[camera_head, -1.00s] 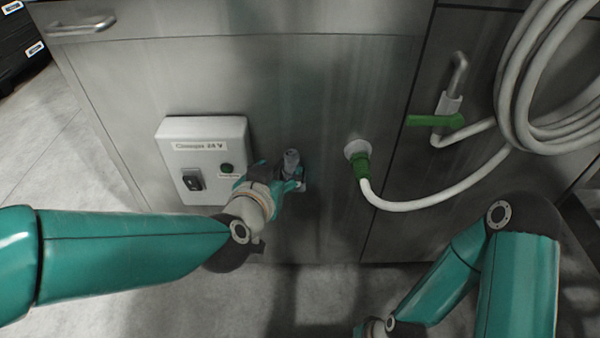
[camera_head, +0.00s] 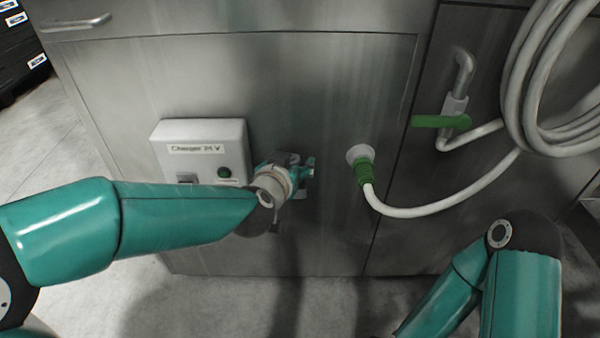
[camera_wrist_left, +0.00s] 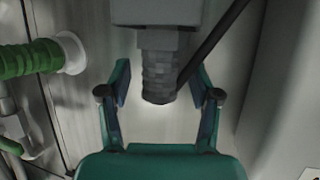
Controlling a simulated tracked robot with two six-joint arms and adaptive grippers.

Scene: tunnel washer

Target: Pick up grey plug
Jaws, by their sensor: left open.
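The grey plug (camera_wrist_left: 159,76) is a ribbed grey cylinder in the left wrist view, joined to a grey block at the top of the picture. My left gripper (camera_wrist_left: 162,86) is open, with one finger on each side of the plug. Gaps show between the fingers and the plug. In the head view my left gripper (camera_head: 302,170) is close to the steel front panel, right of the charger box. There the gripper and wrist mostly hide the plug. My right gripper is out of view; only its arm shows at the lower right.
The white charger box (camera_head: 203,145) is on the panel beside my left wrist. A green connector (camera_head: 365,174) with a white hose sits right of the gripper. A green-handled valve (camera_head: 441,121) and a coiled hose (camera_head: 535,90) are farther right.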

